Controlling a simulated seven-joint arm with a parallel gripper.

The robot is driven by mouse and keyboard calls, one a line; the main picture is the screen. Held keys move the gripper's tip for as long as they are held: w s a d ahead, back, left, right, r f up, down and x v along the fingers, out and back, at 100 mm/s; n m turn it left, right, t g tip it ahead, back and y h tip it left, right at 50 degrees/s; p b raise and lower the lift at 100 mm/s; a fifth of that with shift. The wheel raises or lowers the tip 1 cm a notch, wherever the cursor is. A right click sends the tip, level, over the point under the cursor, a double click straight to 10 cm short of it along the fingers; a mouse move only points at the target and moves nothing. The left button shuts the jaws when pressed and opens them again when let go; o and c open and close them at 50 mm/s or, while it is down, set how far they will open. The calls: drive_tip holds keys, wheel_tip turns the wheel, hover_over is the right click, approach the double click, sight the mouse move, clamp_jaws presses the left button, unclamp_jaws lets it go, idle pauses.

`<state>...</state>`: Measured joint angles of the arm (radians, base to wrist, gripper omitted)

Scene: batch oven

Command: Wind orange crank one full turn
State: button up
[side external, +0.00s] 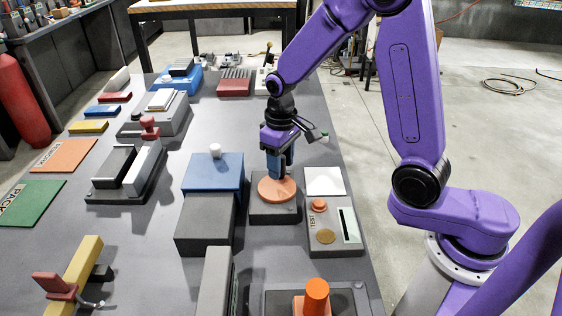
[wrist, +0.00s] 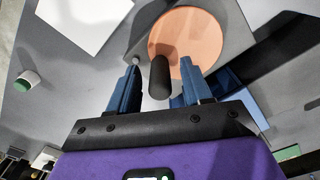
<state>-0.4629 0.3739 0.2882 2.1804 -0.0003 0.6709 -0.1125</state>
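The orange crank is a flat orange disc (side external: 279,189) on a dark grey block (side external: 275,210) at the right side of the table. In the wrist view the orange disc (wrist: 190,42) carries a black upright handle (wrist: 159,78) near its edge. My gripper (side external: 279,170) points down over the disc in the side view, where its fingers hide the handle. In the wrist view my gripper (wrist: 160,80) is open, with one blue finger on each side of the handle and a visible gap to both.
A panel with an orange button (side external: 319,205) and a white plate (side external: 324,181) stand close right of the crank. A blue box (side external: 212,174) and grey box (side external: 204,222) stand left. An orange cylinder (side external: 316,296) stands at the front.

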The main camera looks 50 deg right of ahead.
sight(281, 181)
wheel_tip(281, 181, up, 17)
drive_tip(key=shift+r, duration=0.2)
idle(0.7)
drive_tip(key=s+d+f+n, duration=0.1)
drive_tip(key=s+f+n, duration=0.4)
drive_tip(key=s, duration=0.7)
drive_tip(key=s+d+f+n, duration=0.2)
drive_tip(key=s+f+n, duration=0.3)
drive_tip(key=s, duration=0.8)
drive_tip(key=shift+s+d+f, duration=0.15)
